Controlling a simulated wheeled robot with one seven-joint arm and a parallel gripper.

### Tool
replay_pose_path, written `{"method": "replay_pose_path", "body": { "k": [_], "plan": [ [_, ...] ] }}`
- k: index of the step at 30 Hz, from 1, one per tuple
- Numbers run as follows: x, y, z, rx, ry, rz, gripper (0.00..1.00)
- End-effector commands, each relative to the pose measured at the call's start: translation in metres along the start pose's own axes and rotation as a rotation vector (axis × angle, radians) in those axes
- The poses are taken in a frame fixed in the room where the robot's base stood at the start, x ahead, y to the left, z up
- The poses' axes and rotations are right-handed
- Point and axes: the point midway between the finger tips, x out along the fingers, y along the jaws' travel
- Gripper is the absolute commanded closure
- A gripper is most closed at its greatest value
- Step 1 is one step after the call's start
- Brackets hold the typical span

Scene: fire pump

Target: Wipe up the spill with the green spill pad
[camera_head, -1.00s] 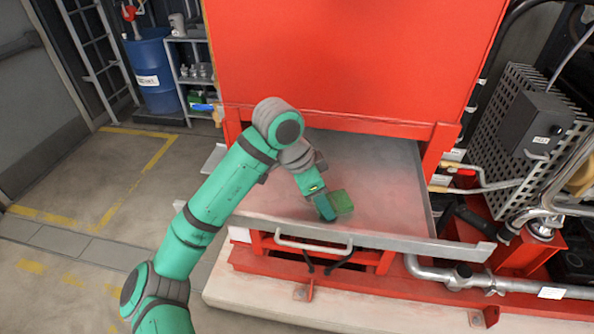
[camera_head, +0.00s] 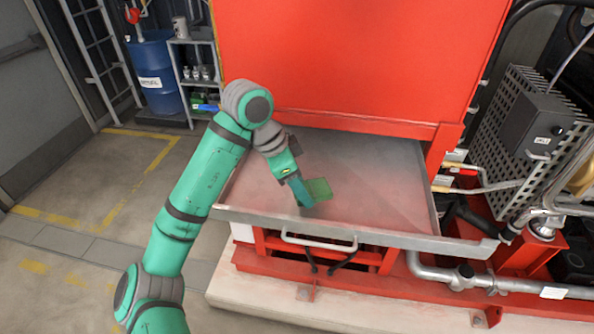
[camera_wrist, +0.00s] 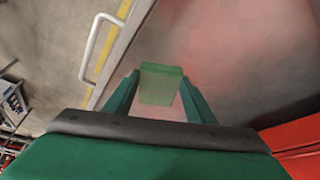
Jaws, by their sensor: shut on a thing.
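The green spill pad (camera_head: 320,188) is a small flat square block. My gripper (camera_head: 303,200) is shut on it, low over the metal drip tray (camera_head: 395,190) under the red housing. In the wrist view the pad (camera_wrist: 161,84) sits between the two fingers of my gripper (camera_wrist: 160,95). I cannot tell whether the pad touches the tray. No distinct spill stands out; the tray surface shows a reddish sheen that may be reflection.
The tray has a raised front lip and a handle (camera_head: 318,243). The red housing (camera_head: 355,60) rises behind it. Pipes and a perforated guard (camera_head: 515,120) stand at the right. A blue drum (camera_head: 158,75) and a shelf stand at the back left.

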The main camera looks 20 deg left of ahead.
Motion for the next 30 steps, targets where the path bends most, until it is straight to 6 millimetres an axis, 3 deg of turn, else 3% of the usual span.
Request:
{"method": "replay_pose_path", "body": {
  "k": [15, 30],
  "plan": [
    [-0.042, 0.000, -0.017, 0.000, 0.000, -0.002, 0.74],
    [-0.042, 0.003, -0.025, 0.010, 0.000, 0.004, 0.74]
  ]
}}
